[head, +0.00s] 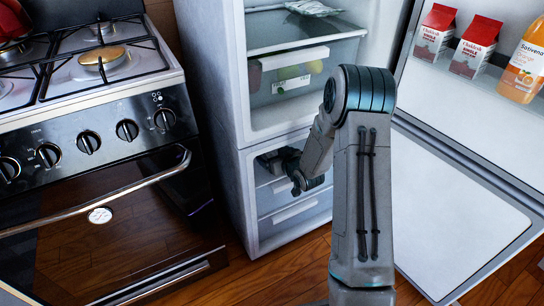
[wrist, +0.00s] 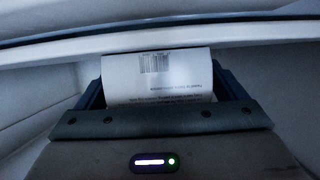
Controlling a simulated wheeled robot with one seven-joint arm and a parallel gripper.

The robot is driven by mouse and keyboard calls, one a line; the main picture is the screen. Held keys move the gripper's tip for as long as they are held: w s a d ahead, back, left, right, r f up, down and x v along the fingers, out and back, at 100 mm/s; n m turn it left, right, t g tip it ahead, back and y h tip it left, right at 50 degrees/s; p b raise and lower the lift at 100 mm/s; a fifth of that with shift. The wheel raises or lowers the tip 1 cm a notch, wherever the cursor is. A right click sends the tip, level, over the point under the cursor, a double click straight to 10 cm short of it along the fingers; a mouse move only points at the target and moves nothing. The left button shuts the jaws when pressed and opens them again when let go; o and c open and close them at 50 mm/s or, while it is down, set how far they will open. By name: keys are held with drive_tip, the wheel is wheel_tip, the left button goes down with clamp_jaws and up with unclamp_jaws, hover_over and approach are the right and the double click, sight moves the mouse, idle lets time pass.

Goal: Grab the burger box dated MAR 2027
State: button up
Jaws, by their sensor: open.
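My gripper (head: 283,163) reaches into the lower freezer compartment (head: 262,185) of the open fridge in the head view. In the wrist view, my gripper (wrist: 162,88) has its dark fingers spread apart. A white box or packet (wrist: 150,68) with a barcode and small printed text stands between them, ahead of the gripper body. I cannot tell whether either finger touches it. The print is too small and blurred to read, so no date or burger marking is legible. In the head view this box is hidden by my arm and the compartment.
A pale ledge or rim (wrist: 240,42) runs across just above the box in the wrist view. Freezer drawers (head: 295,210) lie below my gripper. The open fridge door (head: 450,210) stands right, holding red cartons (head: 435,32) and a juice bottle (head: 524,65). A stove (head: 100,170) stands left.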

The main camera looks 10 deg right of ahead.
drive_tip(key=shift+w, duration=0.15)
drive_tip(key=c, duration=1.2)
